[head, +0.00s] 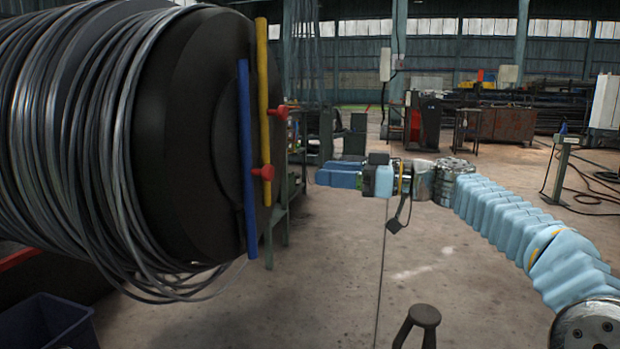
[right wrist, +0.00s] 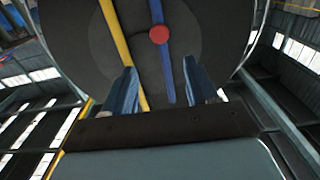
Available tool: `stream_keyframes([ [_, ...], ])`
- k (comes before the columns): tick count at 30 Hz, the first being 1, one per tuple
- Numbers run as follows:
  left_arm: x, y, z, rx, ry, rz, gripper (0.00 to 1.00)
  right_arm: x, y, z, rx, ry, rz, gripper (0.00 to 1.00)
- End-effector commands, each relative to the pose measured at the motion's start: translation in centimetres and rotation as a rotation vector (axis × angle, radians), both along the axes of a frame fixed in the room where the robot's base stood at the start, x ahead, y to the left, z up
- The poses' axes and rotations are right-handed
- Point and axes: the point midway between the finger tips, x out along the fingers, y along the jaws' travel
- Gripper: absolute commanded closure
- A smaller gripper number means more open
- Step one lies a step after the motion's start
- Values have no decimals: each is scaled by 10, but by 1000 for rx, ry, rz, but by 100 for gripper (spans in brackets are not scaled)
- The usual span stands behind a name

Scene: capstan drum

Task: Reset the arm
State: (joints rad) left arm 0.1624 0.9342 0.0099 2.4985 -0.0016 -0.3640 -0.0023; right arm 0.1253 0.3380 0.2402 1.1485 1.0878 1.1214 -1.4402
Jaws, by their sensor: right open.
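My right arm comes in from the right of the head view in a pale blue sleeve. Its gripper (head: 338,174) points left toward the drum's end face, with open room between them. In the right wrist view the gripper's two blue fingers (right wrist: 157,92) stand apart with nothing held between them. Beyond them are the dark drum face (right wrist: 85,45), a yellow bar (right wrist: 115,35), a blue bar (right wrist: 163,60) and a red knob (right wrist: 159,34). My left gripper is not in view.
The large black drum (head: 205,120) wound with grey wire (head: 75,130) fills the left. On its face are the yellow bar (head: 263,100), the blue bar (head: 246,150) and red knobs (head: 265,172). A dark bin (head: 45,322) stands lower left.

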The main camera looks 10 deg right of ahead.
Motion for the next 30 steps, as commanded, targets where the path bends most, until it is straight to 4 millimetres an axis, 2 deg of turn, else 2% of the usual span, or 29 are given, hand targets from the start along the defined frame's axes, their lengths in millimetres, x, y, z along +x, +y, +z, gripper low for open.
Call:
stream_keyframes([
  [3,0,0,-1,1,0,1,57,-2,-5,0,0,-1,-1,42],
  [12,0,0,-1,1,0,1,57,-2,-5,-1,0,4,-1,42],
  [14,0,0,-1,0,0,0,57,3,-5,-9,-4,27,-9,42],
  [16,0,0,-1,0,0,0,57,12,-3,-31,-15,89,-29,42],
  [17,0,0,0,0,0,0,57,18,-1,-44,-21,126,-41,42],
  [20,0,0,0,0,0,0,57,39,3,-107,-52,298,-104,42],
  [21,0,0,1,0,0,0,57,46,5,-138,-71,378,-134,42],
  [23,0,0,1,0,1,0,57,54,6,-188,-101,498,-185,42],
  [24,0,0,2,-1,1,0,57,57,7,-221,-122,575,-221,42],
  [26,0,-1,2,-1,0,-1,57,57,8,-270,-155,686,-273,42],
  [27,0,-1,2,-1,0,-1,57,54,8,-303,-180,756,-308,42],
  [29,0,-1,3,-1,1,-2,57,46,8,-352,-217,856,-362,42],
  [30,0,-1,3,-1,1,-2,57,38,7,-384,-244,920,-398,42],
])
